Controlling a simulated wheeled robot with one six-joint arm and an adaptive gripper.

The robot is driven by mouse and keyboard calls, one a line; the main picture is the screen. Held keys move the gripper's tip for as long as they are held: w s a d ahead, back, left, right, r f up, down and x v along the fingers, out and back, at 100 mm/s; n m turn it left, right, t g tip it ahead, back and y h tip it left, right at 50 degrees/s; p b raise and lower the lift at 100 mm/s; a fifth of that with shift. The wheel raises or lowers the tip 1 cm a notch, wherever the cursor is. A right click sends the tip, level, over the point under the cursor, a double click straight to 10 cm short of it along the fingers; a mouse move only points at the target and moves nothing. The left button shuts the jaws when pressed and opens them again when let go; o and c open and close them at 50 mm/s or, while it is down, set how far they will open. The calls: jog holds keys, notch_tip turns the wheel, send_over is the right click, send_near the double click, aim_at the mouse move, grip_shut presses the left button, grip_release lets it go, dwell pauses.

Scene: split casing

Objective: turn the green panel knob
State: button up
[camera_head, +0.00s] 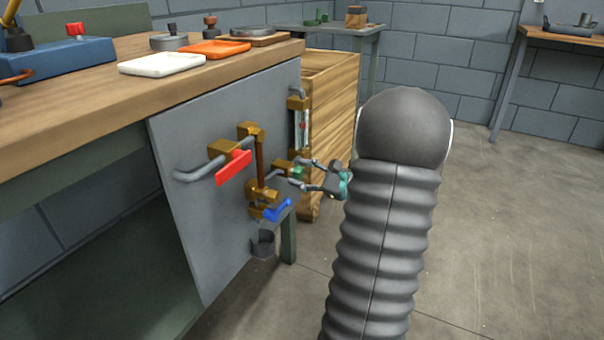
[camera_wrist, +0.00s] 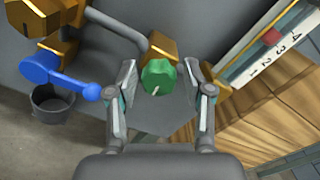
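The green knob (camera_wrist: 158,77) is scalloped and sits on a brass valve body (camera_wrist: 161,46) at the end of a grey pipe on the panel. A pale pointer mark shows on its face, toward the lower left. In the head view the green knob (camera_head: 298,172) is small and partly covered by the fingers. My gripper (camera_wrist: 163,82) is open, with one finger on each side of the knob. Gaps show between both fingers and the knob in the wrist view. In the head view my gripper (camera_head: 298,173) reaches the panel (camera_head: 215,240) from the right.
A blue lever (camera_wrist: 62,76) is left of the knob, above a dark cup (camera_wrist: 54,103). A red lever (camera_head: 234,168) is on the panel's upper part. A scale gauge (camera_wrist: 262,47) and wooden crate (camera_wrist: 265,105) stand close on the right. Open floor (camera_head: 500,230) lies right.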

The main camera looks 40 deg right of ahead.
dwell(0.3)
jog(key=v, duration=1.2)
jog(key=w+a+r+n+g+y+p, duration=0.15)
jog(key=a+n+g, duration=0.35)
jog(key=a, duration=0.8)
jog(key=a+r+n+g+y+p, duration=0.1)
jog(key=a+r+n+g+p, duration=0.15)
jog(key=a+n+g, duration=0.65)
jog(key=s+a+r+n+t+h+p, duration=0.3)
jog(key=s+a+r+n+h+p, duration=0.2)
jog(key=a, duration=0.9)
jog(key=shift+s+r+n+h+p, duration=0.3)
jog(key=shift+s+r+n+h, duration=1.05)
jog(key=shift+s+n+h, duration=1.3)
jog(key=shift+s+n+y, duration=0.25)
jog(key=shift+s+y, duration=0.25)
jog(key=shift+s, duration=0.15)
